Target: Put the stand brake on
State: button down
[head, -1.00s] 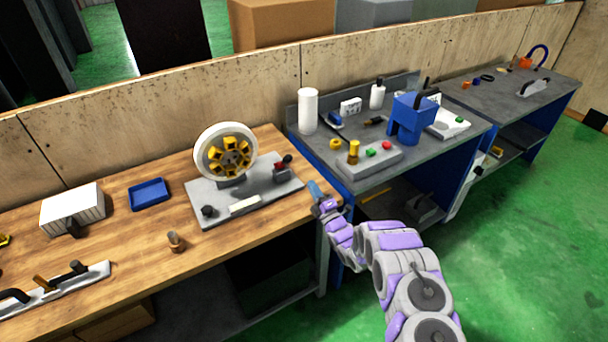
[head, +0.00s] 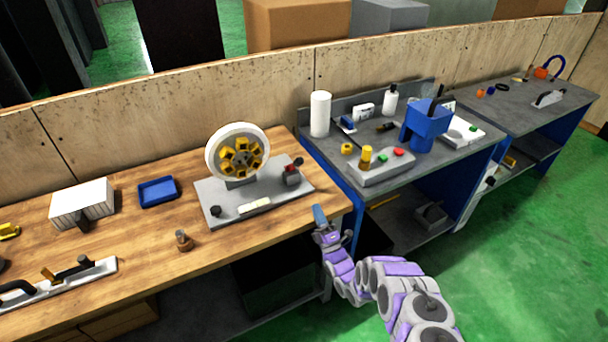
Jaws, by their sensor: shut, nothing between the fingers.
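The stand is a grey flat base (head: 222,203) on the wooden bench, carrying a white-rimmed wheel (head: 213,150) with yellow blocks around its hub. At the base's right end sits a small dark block with a red part (head: 291,176), which may be the brake; its setting is too small to tell. A black knob (head: 216,211) is at the front left of the base. My gripper (head: 319,213) is shut and empty, at the bench's right front edge, right of and nearer than the base, apart from the red-topped block.
The wooden bench (head: 130,240) also holds a blue tray (head: 158,192), a white ribbed box (head: 82,203) and a small brown peg (head: 184,241). To the right, a grey bench holds a blue device (head: 424,125) and a control box (head: 382,169). Bench front between peg and gripper is clear.

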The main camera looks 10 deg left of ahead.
aim_at(301, 164)
jog(key=shift+w+a+r+b, duration=0.1)
jog(key=shift+w+r+b, duration=0.55)
jog(key=shift+w+r, duration=0.2)
jog(key=b+x, duration=0.1)
jog(key=x, duration=1)
jog(key=shift+w+a+r+b, duration=0.15)
jog(key=shift+w+a+b, duration=0.05)
jog(key=shift+b, duration=0.2)
jog(key=shift+a, duration=0.15)
jog(key=shift+r, duration=0.15)
